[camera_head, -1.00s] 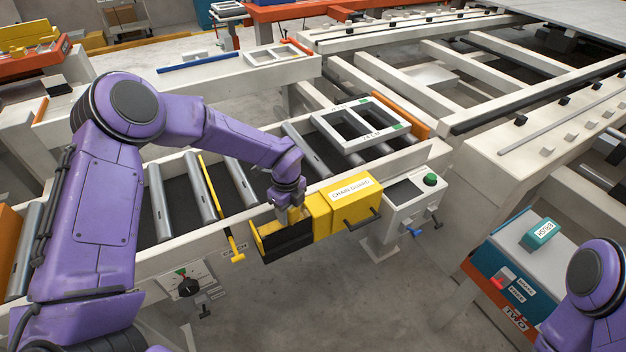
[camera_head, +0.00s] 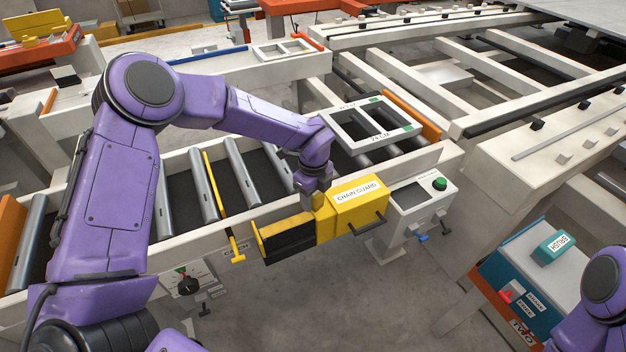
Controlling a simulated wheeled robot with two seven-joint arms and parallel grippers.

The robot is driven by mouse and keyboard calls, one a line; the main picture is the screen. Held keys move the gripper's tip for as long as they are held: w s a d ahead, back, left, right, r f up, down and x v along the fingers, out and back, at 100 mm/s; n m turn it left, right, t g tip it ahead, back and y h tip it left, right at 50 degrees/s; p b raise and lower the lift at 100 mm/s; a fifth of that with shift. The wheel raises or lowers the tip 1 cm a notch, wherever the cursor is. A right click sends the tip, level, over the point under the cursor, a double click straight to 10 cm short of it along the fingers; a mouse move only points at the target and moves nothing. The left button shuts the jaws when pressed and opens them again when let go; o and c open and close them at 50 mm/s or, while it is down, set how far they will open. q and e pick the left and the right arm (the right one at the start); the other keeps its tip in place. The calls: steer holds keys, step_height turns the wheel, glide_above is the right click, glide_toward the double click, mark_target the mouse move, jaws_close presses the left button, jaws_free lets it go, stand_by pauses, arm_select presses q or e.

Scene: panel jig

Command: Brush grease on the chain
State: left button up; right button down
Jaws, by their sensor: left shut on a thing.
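The yellow chain guard box (camera_head: 361,206) is fixed to the front of the white roller conveyor. Its left part has a dark front (camera_head: 287,238); I cannot make out the chain. A teal block (camera_head: 554,247) with a label, perhaps the brush, lies on the white top of a teal stand (camera_head: 512,285) at lower right. My right gripper is out of view; only part of that arm shows.
A yellow T-handle (camera_head: 238,258) and a dial panel (camera_head: 188,286) are left of the guard. A white control box (camera_head: 413,203) with a green button stands to its right. A white frame (camera_head: 372,124) lies on the rollers. Grey floor lies open in front.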

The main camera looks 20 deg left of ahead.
arm_select(q)
steer(key=shift+r, duration=0.65)
step_height(320, 180, up, 2)
steer(key=shift+w+p, duration=0.15)
steer(key=shift+p, duration=0.75)
steer(key=shift+r+p, duration=0.35)
steer(key=shift+r, duration=0.35)
